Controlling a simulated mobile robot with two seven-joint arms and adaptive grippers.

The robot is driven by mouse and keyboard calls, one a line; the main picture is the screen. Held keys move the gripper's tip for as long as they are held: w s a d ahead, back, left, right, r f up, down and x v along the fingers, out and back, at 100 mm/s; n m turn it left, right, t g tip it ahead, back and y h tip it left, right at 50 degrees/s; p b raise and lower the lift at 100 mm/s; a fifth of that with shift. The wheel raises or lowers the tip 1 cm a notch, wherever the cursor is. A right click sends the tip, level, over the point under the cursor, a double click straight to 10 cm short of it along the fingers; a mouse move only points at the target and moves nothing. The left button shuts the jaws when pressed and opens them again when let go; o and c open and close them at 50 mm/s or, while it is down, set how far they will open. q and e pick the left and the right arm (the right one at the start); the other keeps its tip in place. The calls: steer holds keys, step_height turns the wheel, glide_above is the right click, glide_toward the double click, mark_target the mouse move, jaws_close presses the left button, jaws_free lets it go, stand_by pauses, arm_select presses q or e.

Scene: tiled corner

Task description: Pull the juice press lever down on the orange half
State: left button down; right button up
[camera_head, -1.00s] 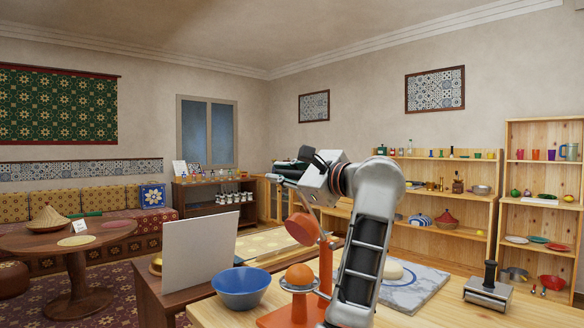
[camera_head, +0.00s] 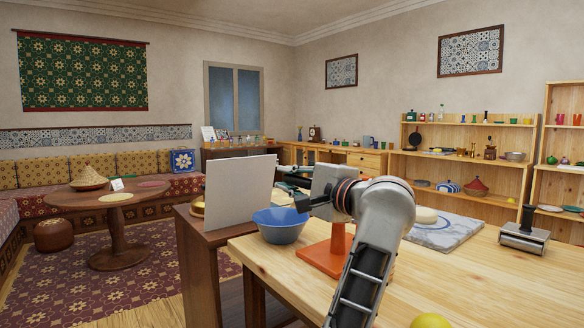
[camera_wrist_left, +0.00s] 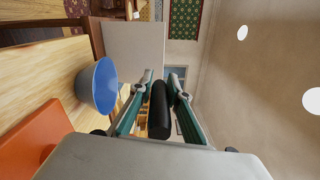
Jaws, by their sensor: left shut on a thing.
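The orange-red juice press (camera_head: 322,257) stands on the wooden table in the head view. Its base and part of its post show; its upper part is hidden behind my left arm. My left gripper (camera_head: 289,186) is beside the top of the press, low over the blue bowl. In the left wrist view its green-padded fingers (camera_wrist_left: 157,103) are shut on the black lever handle (camera_wrist_left: 160,112). The press base (camera_wrist_left: 32,138) shows at the lower left there. The orange half is hidden from both current views. My right gripper is not in view.
A blue bowl (camera_head: 279,227) stands just left of the press, close to the gripper. A white upright panel (camera_head: 240,193) is behind it. A marble slab (camera_head: 450,234) and a metal tool with a black handle (camera_head: 526,232) are to the right. A yellow fruit (camera_head: 430,321) is in front.

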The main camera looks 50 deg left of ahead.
arm_select(q)
step_height(320, 180, down, 4)
steer(key=shift+w+r, duration=0.1)
steer(key=shift+r, duration=0.05)
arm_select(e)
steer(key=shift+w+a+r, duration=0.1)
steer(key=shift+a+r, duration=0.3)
arm_select(q)
steer(key=shift+b, duration=0.3)
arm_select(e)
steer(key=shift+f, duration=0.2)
arm_select(q)
steer(key=c, duration=1.9)
jaws_free()
steer(key=d, duration=1.2)
steer(key=shift+s, duration=0.45)
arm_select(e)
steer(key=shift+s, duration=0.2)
